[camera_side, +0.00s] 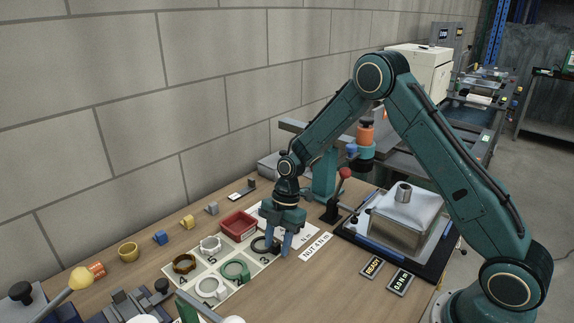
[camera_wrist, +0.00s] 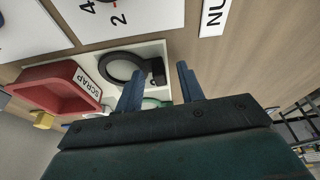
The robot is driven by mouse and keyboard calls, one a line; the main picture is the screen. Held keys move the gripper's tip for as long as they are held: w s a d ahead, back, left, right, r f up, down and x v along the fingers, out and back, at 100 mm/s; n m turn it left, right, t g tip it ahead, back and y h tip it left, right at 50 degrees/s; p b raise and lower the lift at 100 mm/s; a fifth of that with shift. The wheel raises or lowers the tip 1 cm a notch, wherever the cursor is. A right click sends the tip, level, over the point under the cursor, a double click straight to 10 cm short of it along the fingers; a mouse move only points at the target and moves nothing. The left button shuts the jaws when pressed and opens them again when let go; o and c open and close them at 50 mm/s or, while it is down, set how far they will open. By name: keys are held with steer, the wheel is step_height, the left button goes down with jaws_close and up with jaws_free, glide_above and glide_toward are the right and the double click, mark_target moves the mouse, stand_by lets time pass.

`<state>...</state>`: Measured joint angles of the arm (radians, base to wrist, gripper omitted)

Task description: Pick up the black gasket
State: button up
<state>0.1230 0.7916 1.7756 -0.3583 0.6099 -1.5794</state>
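The black gasket (camera_side: 259,245) is a dark ring lying on the white numbered board (camera_side: 226,284). In the wrist view the black gasket (camera_wrist: 121,68) shows as a ring, with a small black block at its right edge; I cannot tell whether the block is part of it. My gripper (camera_side: 279,247) points down just right of the ring in the side view, its blue fingers spread. In the wrist view my gripper (camera_wrist: 158,82) has its fingertips apart around the block's position. I cannot tell how high the tips are, and no grip shows.
A red scrap tray (camera_side: 239,226) stands just behind the gasket. A green ring (camera_side: 235,270), a white ring (camera_side: 211,288), a cream ring (camera_side: 210,246) and a bronze ring (camera_side: 184,264) share the board. A red-knobbed lever (camera_side: 338,194) stands right of my gripper.

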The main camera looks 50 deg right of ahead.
mark_target(277, 243)
stand_by(0.4)
jaws_close()
steer(key=shift+r, duration=0.1)
step_height(277, 243, up, 20)
stand_by(0.8)
stand_by(0.6)
